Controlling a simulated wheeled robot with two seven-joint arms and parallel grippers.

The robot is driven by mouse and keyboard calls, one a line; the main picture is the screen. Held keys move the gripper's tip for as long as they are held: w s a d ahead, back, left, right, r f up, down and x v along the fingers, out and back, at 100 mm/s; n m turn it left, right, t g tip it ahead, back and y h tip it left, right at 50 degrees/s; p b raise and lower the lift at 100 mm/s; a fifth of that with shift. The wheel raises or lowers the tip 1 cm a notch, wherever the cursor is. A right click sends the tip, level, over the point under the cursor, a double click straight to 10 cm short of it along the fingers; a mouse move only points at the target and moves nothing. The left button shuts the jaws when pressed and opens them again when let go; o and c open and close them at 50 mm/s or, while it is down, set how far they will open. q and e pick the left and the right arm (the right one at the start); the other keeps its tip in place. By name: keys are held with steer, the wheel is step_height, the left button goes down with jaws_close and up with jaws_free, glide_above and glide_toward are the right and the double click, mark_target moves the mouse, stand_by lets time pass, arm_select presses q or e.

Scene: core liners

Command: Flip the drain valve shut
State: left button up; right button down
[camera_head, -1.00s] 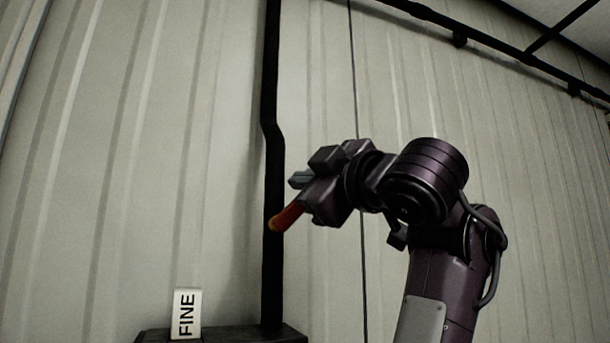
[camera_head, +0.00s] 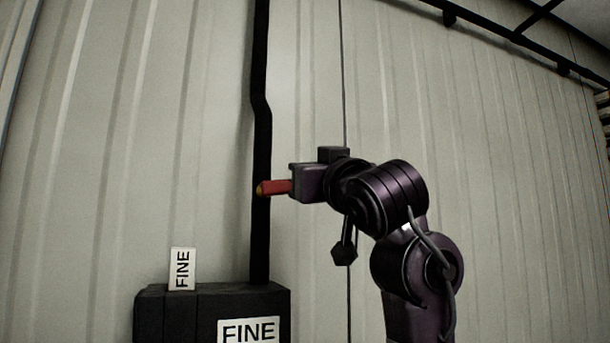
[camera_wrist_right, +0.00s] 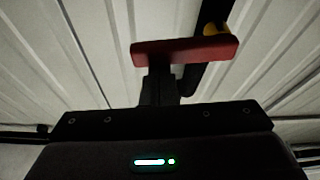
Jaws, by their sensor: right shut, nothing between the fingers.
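The drain valve's red lever (camera_head: 275,187) has a yellow pivot end on a black vertical pipe (camera_head: 260,225) and lies about level, across the pipe, pointing right. Its right part is hidden behind my right gripper (camera_head: 300,181) in the head view. In the right wrist view the whole red lever (camera_wrist_right: 185,50) shows, with the yellow pivot (camera_wrist_right: 213,31) at its right end. The right gripper's fingers (camera_wrist_right: 158,78) are shut and empty, with their tips at the lever's left part. They look touching or very close. My left gripper is not in view.
The pipe rises from a black box (camera_head: 165,315) with a white FINE label (camera_head: 248,331) and a FINE card (camera_head: 182,269) standing on top. A ribbed pale wall (camera_head: 480,150) is behind. Dark rails (camera_head: 480,28) run along the upper right. Space left of the pipe is clear.

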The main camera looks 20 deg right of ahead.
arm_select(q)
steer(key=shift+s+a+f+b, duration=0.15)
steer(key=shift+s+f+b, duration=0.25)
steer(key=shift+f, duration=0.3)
arm_select(e)
steer(key=shift+d+f+m, duration=0.15)
steer(key=shift+f+m, duration=0.25)
steer(key=shift+f, duration=0.1)
